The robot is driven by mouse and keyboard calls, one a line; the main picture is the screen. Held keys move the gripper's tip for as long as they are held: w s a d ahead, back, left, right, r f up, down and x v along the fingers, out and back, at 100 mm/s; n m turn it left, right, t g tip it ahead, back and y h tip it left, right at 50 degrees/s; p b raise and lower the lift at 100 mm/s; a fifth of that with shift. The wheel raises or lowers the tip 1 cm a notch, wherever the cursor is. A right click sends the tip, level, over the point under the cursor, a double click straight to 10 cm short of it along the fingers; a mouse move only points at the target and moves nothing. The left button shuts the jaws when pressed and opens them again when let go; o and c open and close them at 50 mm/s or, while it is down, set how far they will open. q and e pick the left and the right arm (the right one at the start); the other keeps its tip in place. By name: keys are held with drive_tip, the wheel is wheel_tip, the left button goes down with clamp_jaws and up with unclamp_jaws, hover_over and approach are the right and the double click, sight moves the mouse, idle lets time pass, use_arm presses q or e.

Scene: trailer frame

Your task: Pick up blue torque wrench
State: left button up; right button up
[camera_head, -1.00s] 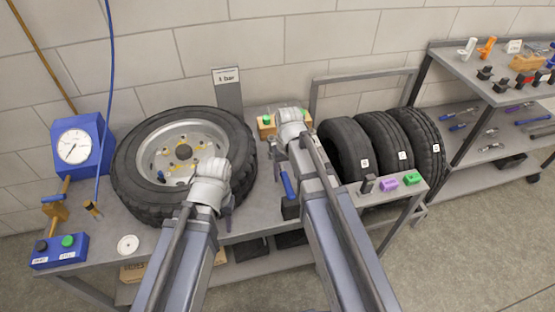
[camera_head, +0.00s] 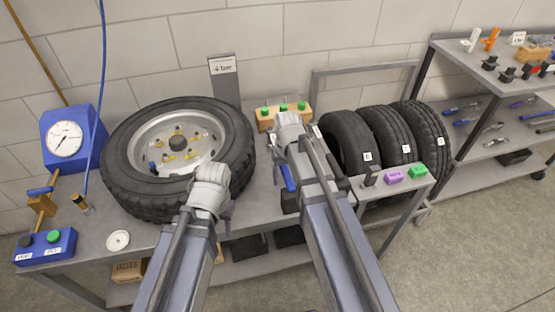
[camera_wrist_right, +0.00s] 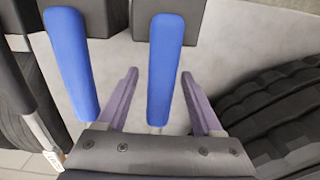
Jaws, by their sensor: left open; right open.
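A blue-handled tool (camera_head: 288,177), which looks like the blue torque wrench, is at the bench's front right part, just left of my right forearm. In the right wrist view, one blue handle (camera_wrist_right: 163,75) lies between the two fingers of my right gripper (camera_wrist_right: 159,78), which is open and not visibly closed on it. A second blue handle (camera_wrist_right: 72,62) lies outside the left finger, with a metal shaft and a small white tag below. My left gripper (camera_head: 228,208) is open in front of the tyre; its fingers are mostly hidden by its wrist.
A large wheel (camera_head: 118,170) lies on the bench, with a blue gauge (camera_head: 66,138) to its left. A shelf (camera_head: 480,160) farther right holds several tools, some blue.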

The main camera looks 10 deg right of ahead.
drive_tip(key=shift+f, duration=0.6)
drive_tip(key=shift+r, duration=0.1)
clamp_jaws()
